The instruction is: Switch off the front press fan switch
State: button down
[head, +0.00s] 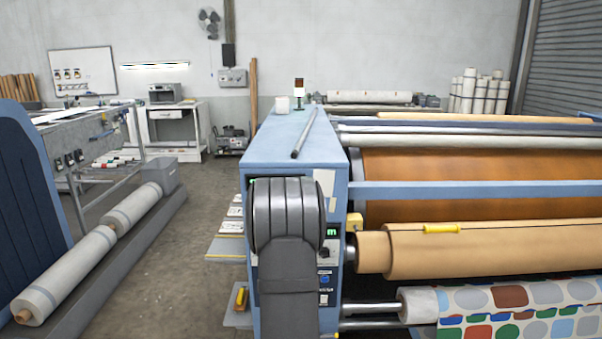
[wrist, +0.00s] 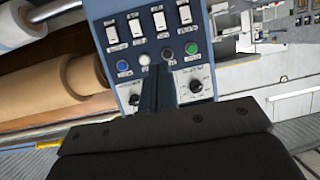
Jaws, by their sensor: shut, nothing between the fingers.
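In the wrist view a blue control panel (wrist: 148,52) faces me. It carries a row of several white rocker switches (wrist: 135,28) with small labels too blurred to read, so I cannot tell which is the front press fan switch. Below them are blue, white, dark and green buttons (wrist: 192,48) and two knobs (wrist: 194,87). My gripper (wrist: 158,70) is shut and empty, its dark fingertips over the lower panel near the white and dark buttons, below the switches. Contact cannot be judged. In the head view my arm covers much of the blue cabinet's (head: 290,140) near face; the fingers are hidden.
A grey bar (head: 305,132) lies on the cabinet top. To the right are brown rolls (head: 480,248) and a patterned fabric roll (head: 520,305). A yellow-handled tool (head: 441,228) rests on a brown roll. The floor aisle (head: 170,250) left of the cabinet is clear.

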dwell(0.5)
jog(key=w+f+n+g+y, duration=0.2)
jog(key=w+f+n+y, duration=0.7)
jog(key=n, duration=0.8)
jog(key=shift+w+a+f+y, duration=0.2)
jog(key=shift+w+a+y, duration=0.15)
jog(key=shift+w+y, duration=0.5)
jog(key=w+f, duration=0.1)
jog(key=w, duration=0.7)
jog(key=shift+w, duration=0.35)
jog(key=shift+f, duration=0.1)
dwell(0.7)
jog(key=shift+w, duration=0.4)
